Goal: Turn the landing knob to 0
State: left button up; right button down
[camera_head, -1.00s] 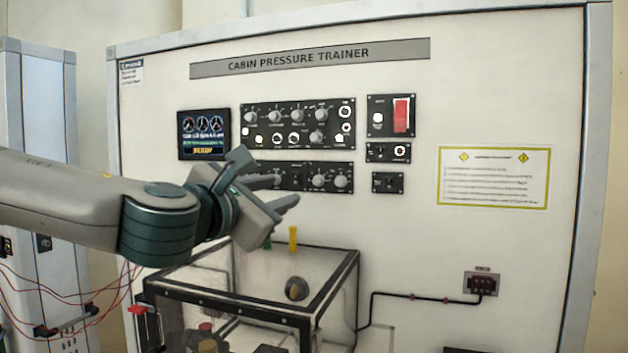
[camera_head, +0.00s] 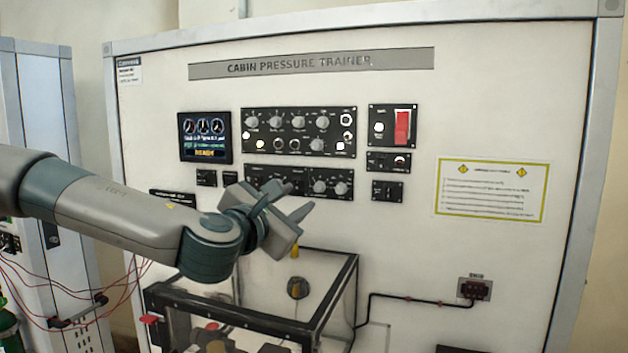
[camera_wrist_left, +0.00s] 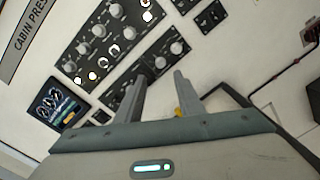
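The upper black control panel (camera_head: 286,134) on the trainer's white face carries several grey knobs and lit buttons. The lower black panel below it has two grey knobs at its right, one (camera_head: 319,187) left of the other (camera_head: 341,188). They also show in the left wrist view, one (camera_wrist_left: 160,62) and the other (camera_wrist_left: 176,48). The labels are too small to read, so I cannot tell which knob is the landing knob or its setting. My left gripper (camera_head: 288,197) is open and empty, in front of the lower panel's left part and bottom edge. It also shows in the left wrist view (camera_wrist_left: 160,80). My right gripper is out of view.
A display (camera_head: 204,137) reading READY is left of the panels. A red switch (camera_head: 402,126) and small switch panels are at their right. A clear box with a black frame (camera_head: 338,291) juts out below my left gripper. A yellow-bordered placard (camera_head: 491,190) is at right.

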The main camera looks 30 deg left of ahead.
aim_at(317, 188)
pick_arm(q)
jog(key=w+p, duration=0.1)
jog(key=w, duration=0.1)
jog(key=w+a+p, duration=0.1)
jog(key=w, duration=0.2)
jog(key=w+p, duration=0.1)
jog(key=w, duration=0.2)
jog(key=shift+w+a+p, duration=0.25)
jog(key=shift+a+p, duration=0.1)
jog(key=shift+w+a+p, duration=0.15)
jog(key=shift+w+p, duration=0.15)
jog(key=shift+w, duration=0.45)
grip_shut()
